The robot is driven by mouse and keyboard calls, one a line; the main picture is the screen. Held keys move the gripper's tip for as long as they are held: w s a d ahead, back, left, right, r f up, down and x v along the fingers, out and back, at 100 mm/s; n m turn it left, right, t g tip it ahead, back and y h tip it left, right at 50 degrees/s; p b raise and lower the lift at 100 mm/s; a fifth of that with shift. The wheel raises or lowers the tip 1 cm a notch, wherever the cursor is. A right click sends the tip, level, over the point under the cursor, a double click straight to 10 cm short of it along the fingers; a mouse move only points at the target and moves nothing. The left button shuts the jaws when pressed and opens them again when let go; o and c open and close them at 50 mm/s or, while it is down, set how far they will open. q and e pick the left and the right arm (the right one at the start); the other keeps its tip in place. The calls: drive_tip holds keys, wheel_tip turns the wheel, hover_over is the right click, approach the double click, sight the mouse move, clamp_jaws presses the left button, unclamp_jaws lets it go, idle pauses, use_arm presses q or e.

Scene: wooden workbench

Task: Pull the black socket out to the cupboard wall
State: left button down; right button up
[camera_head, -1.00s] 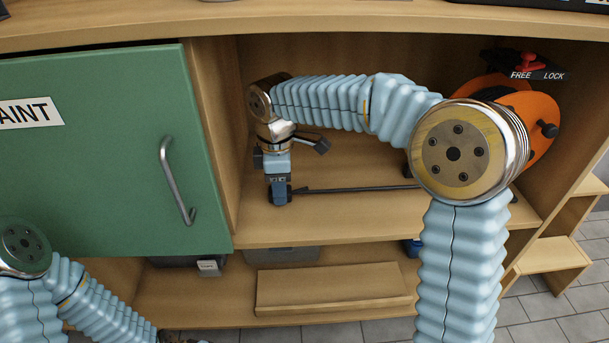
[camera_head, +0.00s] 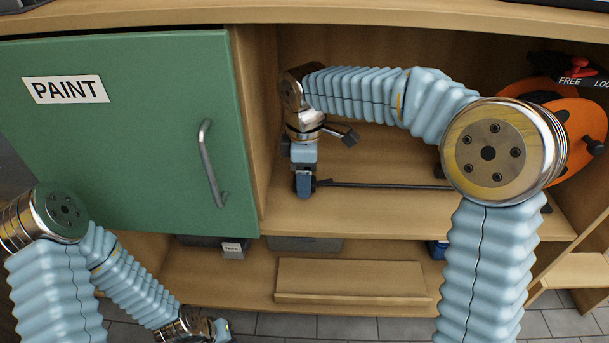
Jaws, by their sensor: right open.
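An orange cable reel (camera_head: 575,125) stands at the right end of the open shelf. A thin black cable (camera_head: 390,186) runs left from it, low over the shelf, to the fingers of my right gripper (camera_head: 303,190). A small dark end (camera_head: 323,183) shows right beside the fingers. It may be the black socket, but the fingers hide much of it. My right gripper points down and is open at this end, near the cupboard's inner left wall (camera_head: 255,110). My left gripper (camera_head: 222,328) is low at the bottom edge, in front of the cupboard. Its jaws are too small to read.
A green door marked PAINT (camera_head: 130,145) with a metal handle (camera_head: 212,165) covers the left side. A red FREE/LOCK lever (camera_head: 582,68) sits above the reel. The lower shelf holds a wooden board (camera_head: 350,277) and grey boxes (camera_head: 305,244). The middle shelf floor is mostly clear.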

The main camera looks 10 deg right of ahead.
wheel_tip(320, 180, up, 7)
drive_tip(key=shift+r+p, duration=0.15)
drive_tip(key=shift+p, duration=0.7)
use_arm(q)
drive_tip(key=shift+v, duration=0.9)
drive_tip(key=shift+w+d, duration=0.1)
drive_tip(key=shift+d, duration=0.1)
